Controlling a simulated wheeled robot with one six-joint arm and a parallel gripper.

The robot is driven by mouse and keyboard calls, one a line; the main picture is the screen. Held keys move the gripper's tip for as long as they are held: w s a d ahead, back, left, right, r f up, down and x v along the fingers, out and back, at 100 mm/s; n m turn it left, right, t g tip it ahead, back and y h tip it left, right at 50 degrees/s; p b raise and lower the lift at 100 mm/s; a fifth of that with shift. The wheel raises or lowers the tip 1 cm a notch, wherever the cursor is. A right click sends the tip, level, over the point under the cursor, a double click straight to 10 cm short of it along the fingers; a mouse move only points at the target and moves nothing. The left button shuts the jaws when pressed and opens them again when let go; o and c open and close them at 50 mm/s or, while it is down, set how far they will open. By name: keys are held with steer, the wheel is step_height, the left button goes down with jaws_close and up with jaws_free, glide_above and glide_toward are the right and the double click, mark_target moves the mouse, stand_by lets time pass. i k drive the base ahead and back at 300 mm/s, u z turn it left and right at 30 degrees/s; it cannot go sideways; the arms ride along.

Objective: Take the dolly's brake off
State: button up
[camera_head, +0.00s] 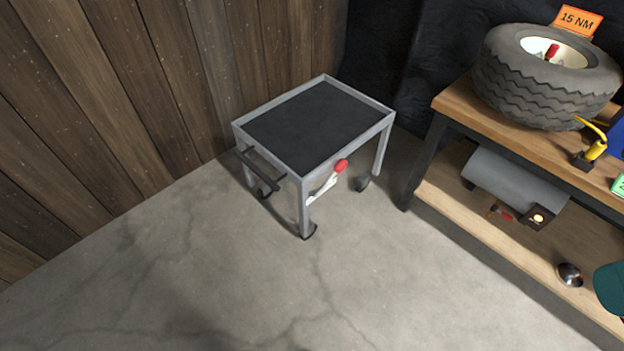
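The dolly (384,123) is a grey metal cart with a dark top, standing on small black wheels on the concrete floor near the wooden wall. A dark push handle (260,170) sticks out from its left end. A brake lever (325,187) with a pale arm and a red knob (341,166) is on the side facing me, beside the near corner leg. The lever slants up to the right. Whether the brake is on cannot be told from this alone. My gripper is not in view.
A wooden workbench (455,104) with a dark frame stands at the right. It bears a tire (545,85), an orange "15 NM" sign (577,20) and a yellow tool (592,152). Its lower shelf holds a grey cylinder (515,180). The floor (230,290) before the dolly is clear.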

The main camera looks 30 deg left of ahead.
mark_target(341, 164)
steer(key=u, duration=0.95)
steer(key=k, duration=0.4)
steer(key=z, duration=0.65)
steer(key=i, duration=1.25)
steer(key=u, duration=0.5)
